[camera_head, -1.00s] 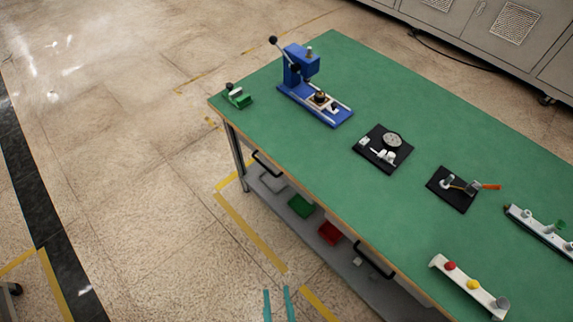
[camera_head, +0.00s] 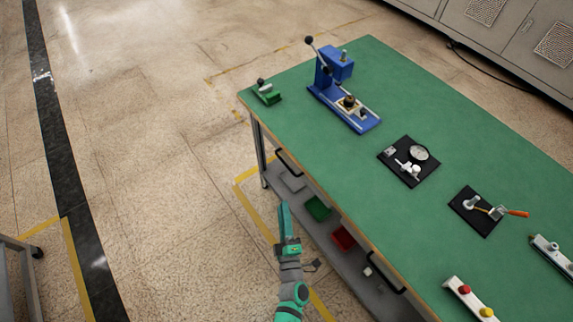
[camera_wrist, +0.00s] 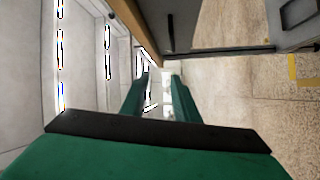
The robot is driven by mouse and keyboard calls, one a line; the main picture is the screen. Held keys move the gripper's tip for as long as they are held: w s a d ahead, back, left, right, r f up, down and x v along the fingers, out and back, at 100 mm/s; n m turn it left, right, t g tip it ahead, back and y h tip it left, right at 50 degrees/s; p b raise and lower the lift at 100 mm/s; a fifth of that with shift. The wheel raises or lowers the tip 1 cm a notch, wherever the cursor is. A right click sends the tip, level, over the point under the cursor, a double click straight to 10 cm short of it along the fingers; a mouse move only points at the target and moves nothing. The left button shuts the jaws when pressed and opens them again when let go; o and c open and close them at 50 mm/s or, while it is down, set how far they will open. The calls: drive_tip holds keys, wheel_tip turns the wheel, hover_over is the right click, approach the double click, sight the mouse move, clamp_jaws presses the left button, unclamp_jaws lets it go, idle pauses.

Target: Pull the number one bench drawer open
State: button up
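The green-topped bench (camera_head: 330,130) has two black drawer handles on its near long side: a far-left handle (camera_head: 288,163) and a nearer handle (camera_head: 386,272). No drawer number is readable, so I cannot tell which is number one. Neither drawer appears pulled out. My gripper (camera_head: 284,208) is beside that long side, over the floor, apart from both handles in the head view. In the wrist view my gripper (camera_wrist: 160,85) shows its two green fingers with a gap between them, open and empty. A dark bar (camera_wrist: 170,32) lies beyond the fingers; I cannot tell if it is a handle.
On the bench stand a blue press (camera_head: 340,90), a small green fixture (camera_head: 265,92), black pads with parts (camera_head: 395,172) and a button box (camera_head: 465,297). The lower shelf holds a green bin (camera_head: 317,208) and a red bin (camera_head: 343,238).

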sight(286, 164)
drive_tip(key=w+n, duration=0.2)
drive_tip(key=w, duration=0.4)
drive_tip(key=w+f+n+y, duration=0.1)
drive_tip(key=w+n, duration=0.1)
drive_tip(key=w, duration=0.5)
drive_tip(key=w+d+n+y, duration=0.1)
drive_tip(key=w+n, duration=0.1)
drive_tip(key=w, duration=0.5)
drive_tip(key=shift+w+f+g, duration=0.1)
drive_tip(key=shift+f+g, duration=0.2)
drive_tip(key=shift+g, duration=0.1)
clamp_jaws()
